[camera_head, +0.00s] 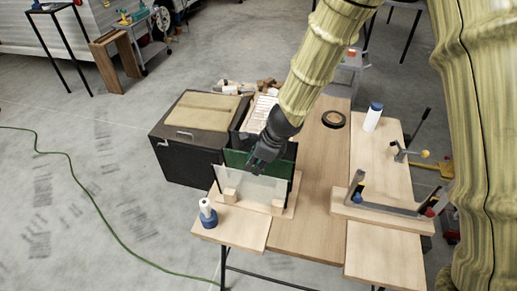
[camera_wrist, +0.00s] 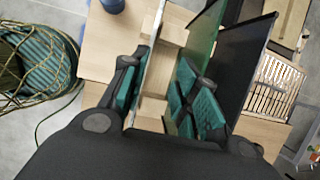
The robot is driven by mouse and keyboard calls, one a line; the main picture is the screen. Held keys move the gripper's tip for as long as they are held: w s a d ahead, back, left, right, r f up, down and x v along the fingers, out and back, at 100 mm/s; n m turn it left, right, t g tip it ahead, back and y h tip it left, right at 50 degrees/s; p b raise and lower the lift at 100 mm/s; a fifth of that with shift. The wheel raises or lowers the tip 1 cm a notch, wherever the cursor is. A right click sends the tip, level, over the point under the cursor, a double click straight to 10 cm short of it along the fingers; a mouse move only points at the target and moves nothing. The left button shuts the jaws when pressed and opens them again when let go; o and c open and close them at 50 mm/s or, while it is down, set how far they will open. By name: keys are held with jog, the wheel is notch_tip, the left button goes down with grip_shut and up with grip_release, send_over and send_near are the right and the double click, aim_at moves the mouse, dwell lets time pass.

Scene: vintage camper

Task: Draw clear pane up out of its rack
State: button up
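The clear pane (camera_head: 256,187) stands upright at the front of a wooden rack (camera_head: 278,207) on the table. In the wrist view the clear pane (camera_wrist: 154,50) shows as a thin pale edge. A green pane (camera_head: 236,158) and a dark pane (camera_wrist: 243,55) stand behind it. My gripper (camera_head: 259,161) is at the clear pane's top edge, pointing down. In the wrist view my gripper (camera_wrist: 162,88) is open, its teal-padded fingers on either side of the clear pane's edge. The left finger is close to the pane; a wider gap shows on the right. Contact cannot be told.
A blue-and-white bottle (camera_head: 208,213) stands left of the rack. A black case (camera_head: 190,137) is behind left. The table middle (camera_head: 318,215) is clear.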

aim_at(247, 181)
jog(key=shift+a+f, duration=0.25)
jog(key=shift+a, duration=0.15)
jog(key=shift+s+a+f+b, duration=0.3)
jog(key=shift+s+a+f, duration=0.1)
jog(key=shift+s, duration=0.1)
jog(key=x, duration=0.2)
jog(key=b+x, duration=0.1)
jog(key=x, duration=0.2)
jog(key=d+b+x, duration=0.1)
jog(key=x, duration=0.2)
jog(key=shift+w+f, duration=0.35)
jog(key=shift+f, duration=0.05)
jog(key=shift+w+d+b, duration=0.15)
jog(key=shift+b, duration=0.15)
jog(key=shift+s+r, duration=0.35)
jog(key=shift+r, duration=0.05)
jog(key=shift+s+r, duration=0.3)
jog(key=shift+s, duration=0.45)
jog(key=shift+c, duration=0.6)
jog(key=shift+w+f, duration=0.15)
jog(key=shift+f, duration=0.05)
jog(key=c, duration=0.3)
jog(key=shift+w+f, duration=0.45)
jog(key=shift+w, duration=0.05)
grip_shut()
jog(key=shift+s+r, duration=0.25)
jog(key=shift+s, duration=0.05)
